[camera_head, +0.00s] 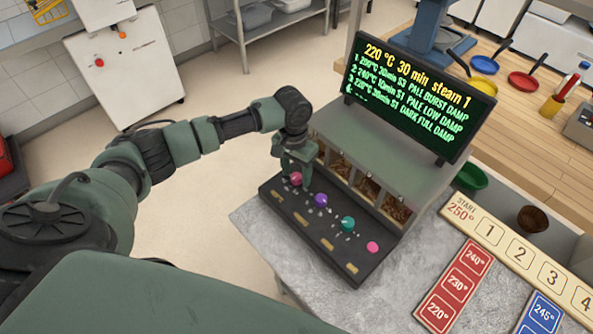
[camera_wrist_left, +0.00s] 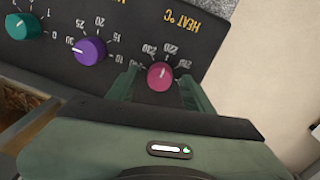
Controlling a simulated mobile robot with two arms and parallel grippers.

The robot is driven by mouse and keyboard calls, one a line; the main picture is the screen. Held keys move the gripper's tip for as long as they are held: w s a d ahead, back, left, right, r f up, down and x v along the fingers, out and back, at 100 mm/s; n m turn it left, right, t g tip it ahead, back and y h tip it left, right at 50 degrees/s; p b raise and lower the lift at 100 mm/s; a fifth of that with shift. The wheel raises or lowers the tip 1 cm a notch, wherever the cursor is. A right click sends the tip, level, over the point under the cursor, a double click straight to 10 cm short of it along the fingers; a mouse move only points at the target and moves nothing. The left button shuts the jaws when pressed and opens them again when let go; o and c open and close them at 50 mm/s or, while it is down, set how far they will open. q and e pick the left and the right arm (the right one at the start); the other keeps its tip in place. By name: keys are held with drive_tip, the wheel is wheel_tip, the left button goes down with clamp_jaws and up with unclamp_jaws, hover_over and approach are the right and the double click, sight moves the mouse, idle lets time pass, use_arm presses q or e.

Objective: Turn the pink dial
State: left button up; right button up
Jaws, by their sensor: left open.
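A deep pink dial (camera_head: 295,179) with a white pointer line sits at the far left end of the sloping dark control panel (camera_head: 301,217). In the left wrist view the pink dial (camera_wrist_left: 160,76) is under the label "HEAT °C". My left gripper (camera_head: 298,177) is open, with one finger on each side of this dial; I cannot tell if they touch it. Along the panel follow a purple dial (camera_head: 320,200), a teal dial (camera_head: 348,223) and a brighter pink knob or button (camera_head: 372,247) at the right end. My right gripper is not in view.
A screen (camera_head: 420,95) above the panel reads "220 °C 30 min steam 1" over a list of lines. Numbered plates (camera_head: 520,262) and red temperature cards (camera_head: 453,285) lie on the grey counter to the right. The purple dial (camera_wrist_left: 90,51) is close beside my gripper.

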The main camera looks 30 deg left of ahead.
use_arm(q)
drive_tip(key=shift+s, duration=0.1)
drive_tip(key=shift+r, duration=0.1)
drive_tip(key=shift+c, duration=0.5)
clamp_jaws()
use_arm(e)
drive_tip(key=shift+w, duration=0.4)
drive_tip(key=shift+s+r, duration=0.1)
